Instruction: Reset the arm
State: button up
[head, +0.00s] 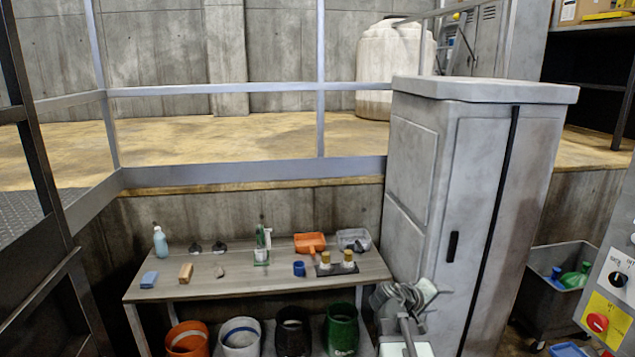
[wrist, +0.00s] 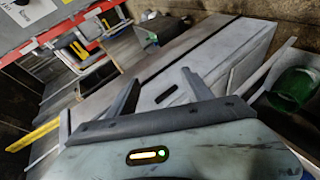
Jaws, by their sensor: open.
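My gripper (wrist: 160,78) shows in the wrist view with its two grey fingers apart and nothing between them. Behind the fingers is a pale housing with a small lit yellow and green indicator. In the head view my arm (head: 408,325) is at the bottom, right of centre, in front of the grey cabinet (head: 475,170). It is just right of the workbench (head: 215,287). The gripper's fingers are hard to make out in that view. The cabinet also fills the middle of the wrist view, tilted, beyond the fingers.
The bench holds a spray bottle (head: 160,242), an orange dustpan (head: 309,242), a clear tray (head: 353,238), a blue cup (head: 299,268) and small items. Several bins stand underneath. A grey cart (head: 545,300) and a control panel with a red button (head: 597,322) are at the right.

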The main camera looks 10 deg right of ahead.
jog(key=s+a+f+g+y, duration=0.1)
jog(key=s+a+f+y, duration=0.2)
jog(key=a, duration=0.7)
jog(key=s+a+f+m+g+y, duration=0.1)
jog(key=s+a+f+y, duration=0.3)
jog(key=a, duration=0.6)
jog(key=s+a+f+g+y, duration=0.2)
jog(key=s+a+f+y, duration=0.1)
jog(key=a+f, duration=0.4)
jog(key=a+y, duration=0.1)
jog(key=a, duration=0.2)
jog(key=shift+s+g+y+b, duration=0.15)
jog(key=shift+g+y+b, duration=0.15)
jog(key=shift+g+y, duration=0.1)
